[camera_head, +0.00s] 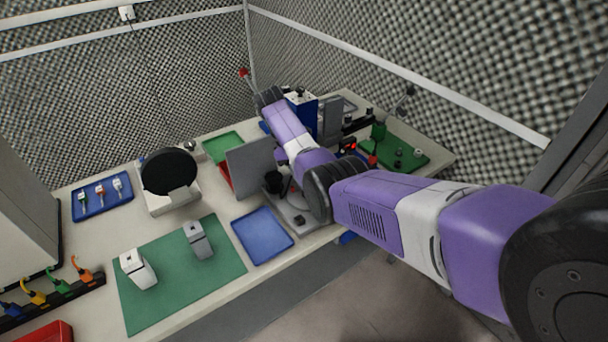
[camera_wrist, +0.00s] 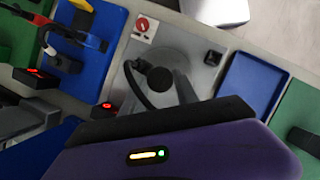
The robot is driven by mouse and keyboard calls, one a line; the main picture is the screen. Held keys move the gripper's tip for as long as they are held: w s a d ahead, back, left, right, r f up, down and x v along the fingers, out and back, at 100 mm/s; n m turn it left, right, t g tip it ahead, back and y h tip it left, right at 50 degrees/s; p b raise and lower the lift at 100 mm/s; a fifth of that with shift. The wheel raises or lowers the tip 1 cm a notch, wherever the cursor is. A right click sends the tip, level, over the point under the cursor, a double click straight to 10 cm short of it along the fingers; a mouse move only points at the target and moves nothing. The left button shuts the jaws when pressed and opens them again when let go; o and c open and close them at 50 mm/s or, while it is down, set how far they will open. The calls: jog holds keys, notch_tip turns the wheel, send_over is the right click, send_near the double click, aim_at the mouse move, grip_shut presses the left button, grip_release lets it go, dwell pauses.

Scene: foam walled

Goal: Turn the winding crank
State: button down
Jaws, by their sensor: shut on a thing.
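The winding crank unit is a grey plate (camera_wrist: 201,50) with a round grey disc, a black round hub (camera_wrist: 160,79) and a dark curved arm (camera_wrist: 134,85) beside it. A red round label (camera_wrist: 142,25) is on the plate. The plate (camera_head: 299,220) shows in the head view beside my elbow, partly covered by my arm. My gripper (camera_wrist: 165,120), purple with a black front edge, fills the bottom of the wrist view, close against the crank. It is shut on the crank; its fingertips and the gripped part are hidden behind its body.
A blue tray (camera_head: 262,236) lies beside the crank plate. A green mat (camera_head: 180,285) with two grey-white items lies farther left. An upright grey panel (camera_head: 250,165) stands behind the crank. Small red-lit boxes (camera_wrist: 106,107) sit left of it in the wrist view.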

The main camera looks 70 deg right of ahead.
jog(key=shift+s+a+n+t+h, duration=0.25)
jog(key=shift+n+h, duration=0.4)
jog(key=shift+n, duration=1.15)
jog(key=shift+w+n+t+h, duration=0.15)
jog(key=shift+n+t+h, duration=0.35)
jog(key=shift+n, duration=1.3)
jog(key=shift+s+a+n+t+h, duration=0.1)
jog(key=shift+n+t+h, duration=0.35)
jog(key=shift+n, duration=1.1)
jog(key=shift+s+n+t+h, duration=0.1)
jog(key=shift+n+t+h, duration=0.25)
jog(key=shift+n, duration=1.2)
jog(key=shift+n, duration=0.4)
jog(key=c, duration=0.9)
grip_release()
jog(key=shift+c, duration=0.2)
jog(key=s+v, duration=0.1)
jog(key=v, duration=0.6)
jog(key=shift+w+a+r, duration=0.25)
jog(key=shift+w+r, duration=0.1)
jog(key=shift+w, duration=0.1)
